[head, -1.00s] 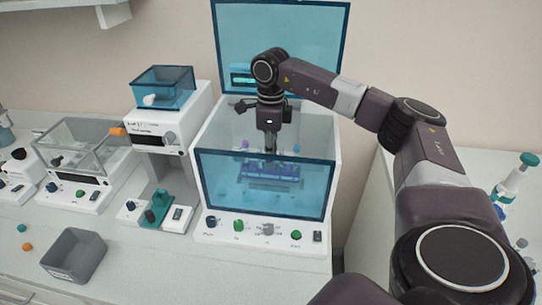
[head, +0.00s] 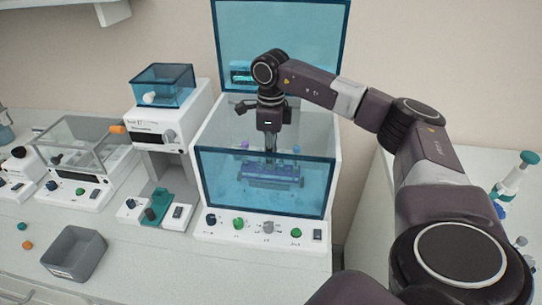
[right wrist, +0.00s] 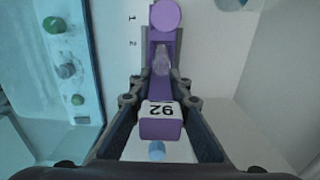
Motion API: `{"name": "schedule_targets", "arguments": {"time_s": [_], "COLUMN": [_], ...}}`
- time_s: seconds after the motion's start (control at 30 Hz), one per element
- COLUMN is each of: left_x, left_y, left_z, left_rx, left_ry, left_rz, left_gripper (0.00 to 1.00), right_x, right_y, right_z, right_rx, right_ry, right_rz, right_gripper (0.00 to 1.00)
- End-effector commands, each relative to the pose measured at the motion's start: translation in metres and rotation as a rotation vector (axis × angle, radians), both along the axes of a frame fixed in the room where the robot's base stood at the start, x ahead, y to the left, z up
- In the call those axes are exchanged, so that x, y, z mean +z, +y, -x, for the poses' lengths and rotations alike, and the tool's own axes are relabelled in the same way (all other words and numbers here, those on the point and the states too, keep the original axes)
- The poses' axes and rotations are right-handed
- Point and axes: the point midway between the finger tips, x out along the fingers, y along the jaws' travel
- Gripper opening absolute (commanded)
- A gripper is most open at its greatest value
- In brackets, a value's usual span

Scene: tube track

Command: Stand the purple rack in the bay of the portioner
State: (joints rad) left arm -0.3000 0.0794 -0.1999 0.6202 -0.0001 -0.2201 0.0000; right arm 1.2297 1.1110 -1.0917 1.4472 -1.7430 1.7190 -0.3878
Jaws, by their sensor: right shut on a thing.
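A purple-capped tube (right wrist: 166,16) shows at the rack's far end. Whether the rack touches the floor is unclear. No readable name identifies the portioner. My left gripper is out of view.
The machine's blue front panel (head: 265,205) and raised lid (head: 285,40) stand close around my arm. To the left are a white tower with a blue hopper (head: 163,88), a clear-walled box (head: 80,140) and an open grey bin (head: 75,255).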

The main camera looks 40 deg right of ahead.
Motion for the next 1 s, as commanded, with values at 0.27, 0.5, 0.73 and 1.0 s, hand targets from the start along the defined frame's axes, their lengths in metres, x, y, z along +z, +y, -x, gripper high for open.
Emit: {"name": "schedule_targets", "arguments": {"time_s": [0.27,0.5,0.73,1.0], "left_x": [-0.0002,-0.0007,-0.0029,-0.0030], "left_y": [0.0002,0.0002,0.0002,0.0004], "left_z": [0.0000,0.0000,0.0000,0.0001], "left_rx": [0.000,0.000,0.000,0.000], "left_ry": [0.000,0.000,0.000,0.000], "left_rz": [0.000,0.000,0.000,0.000], "left_gripper": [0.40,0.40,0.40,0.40], "right_x": [-0.0009,-0.0019,-0.0079,-0.0092], "right_y": [0.0000,0.0000,-0.0001,-0.0001], "right_z": [-0.0003,-0.0002,0.0001,-0.0002], "right_rx": [0.000,0.000,0.000,0.000], "right_ry": [-0.001,-0.001,0.000,-0.001], "right_rz": [-0.001,-0.001,0.000,0.000], "right_gripper": [0.00,0.00,0.00,0.00]}}
